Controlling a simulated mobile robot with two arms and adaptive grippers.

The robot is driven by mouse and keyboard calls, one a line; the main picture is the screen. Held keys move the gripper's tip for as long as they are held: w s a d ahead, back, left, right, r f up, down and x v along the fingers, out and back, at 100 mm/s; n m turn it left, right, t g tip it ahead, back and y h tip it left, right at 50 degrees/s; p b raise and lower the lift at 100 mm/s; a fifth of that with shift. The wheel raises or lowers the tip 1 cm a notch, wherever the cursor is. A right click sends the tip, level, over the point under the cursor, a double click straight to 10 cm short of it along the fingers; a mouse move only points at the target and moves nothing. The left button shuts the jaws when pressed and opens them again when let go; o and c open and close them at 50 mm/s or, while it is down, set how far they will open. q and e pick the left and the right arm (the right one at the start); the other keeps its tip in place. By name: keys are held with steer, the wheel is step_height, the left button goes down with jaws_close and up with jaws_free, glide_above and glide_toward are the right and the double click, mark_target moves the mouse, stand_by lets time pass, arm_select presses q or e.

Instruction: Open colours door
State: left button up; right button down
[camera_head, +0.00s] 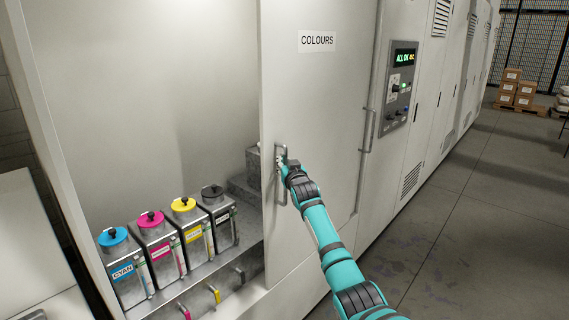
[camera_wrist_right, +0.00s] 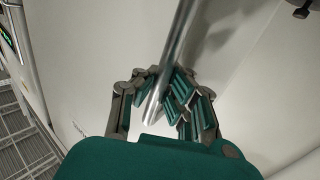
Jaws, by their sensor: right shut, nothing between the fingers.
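The colours door (camera_head: 318,95) is a pale grey panel with a COLOURS label (camera_head: 318,41). It stands open, with the cabinet interior showing to its left. Its upright metal handle (camera_head: 281,198) is near the door's left edge. My right gripper (camera_head: 284,164) is at the handle, overlapping its upper part. In the right wrist view the handle bar (camera_wrist_right: 178,45) runs down to the fingers (camera_wrist_right: 163,96) and partly hides behind them. The fingers are shut with nothing held between them. My left gripper is not in view.
Inside the cabinet stand cyan (camera_head: 123,270), magenta (camera_head: 161,248), yellow (camera_head: 192,228) and black (camera_head: 219,216) ink containers. A control panel (camera_head: 399,87) is right of the door. Boxes (camera_head: 515,90) stand far back right. The floor (camera_head: 470,240) at right is clear.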

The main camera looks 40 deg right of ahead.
steer(key=shift+s+f, duration=0.1)
steer(key=shift+f, duration=0.35)
steer(key=c, duration=1.9)
jaws_free()
steer(key=shift+d, duration=0.1)
steer(key=o, duration=0.6)
steer(key=shift+s+d+r, duration=0.15)
steer(key=shift+s+r, duration=0.1)
steer(key=shift+s, duration=0.1)
steer(key=shift+c, duration=0.2)
steer(key=shift+s+a, duration=0.2)
steer(key=shift+a, duration=0.3)
steer(key=v, duration=1.1)
steer(key=shift+d, duration=0.15)
